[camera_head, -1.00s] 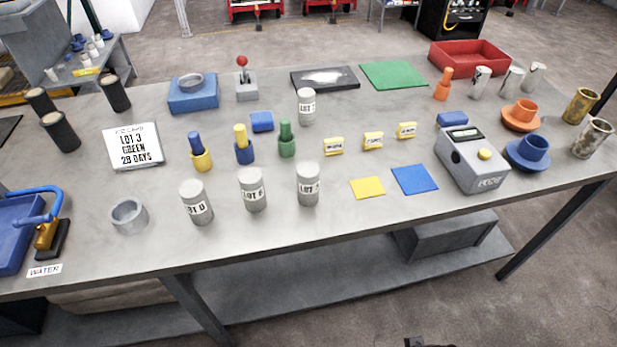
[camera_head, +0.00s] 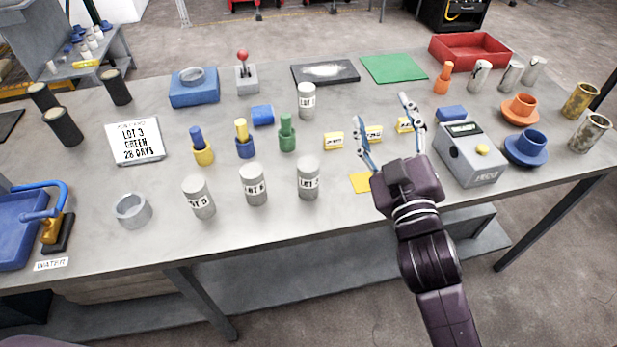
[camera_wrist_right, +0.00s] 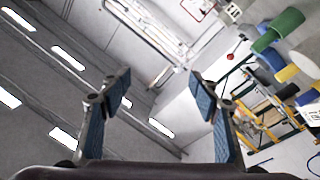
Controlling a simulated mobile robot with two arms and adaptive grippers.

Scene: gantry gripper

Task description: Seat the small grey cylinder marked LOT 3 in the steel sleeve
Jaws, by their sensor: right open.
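Several grey cylinders with LOT labels stand upright on the bench in the head view. Three are in the front row: a left one (camera_head: 199,198), a middle one (camera_head: 253,185) and a right one (camera_head: 308,178). A smaller one (camera_head: 306,101) stands behind. I cannot read for certain which is marked LOT 3. A short grey metal sleeve (camera_head: 133,211) stands open-topped and apparently empty at the front left. My right gripper (camera_head: 382,112) is open and empty, right of the cylinders, fingers pointing away over the bench. Its fingers (camera_wrist_right: 165,95) also show apart in the right wrist view. My left gripper is out of view.
A card (camera_head: 134,141) reads LOT 3 GREEN 28 DAYS. Coloured plugs, including a green one (camera_head: 287,134), stand behind the front row. A blue block (camera_head: 193,92) holds a metal ring. A grey device (camera_head: 470,155) stands right of my gripper. The bench between sleeve and card is clear.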

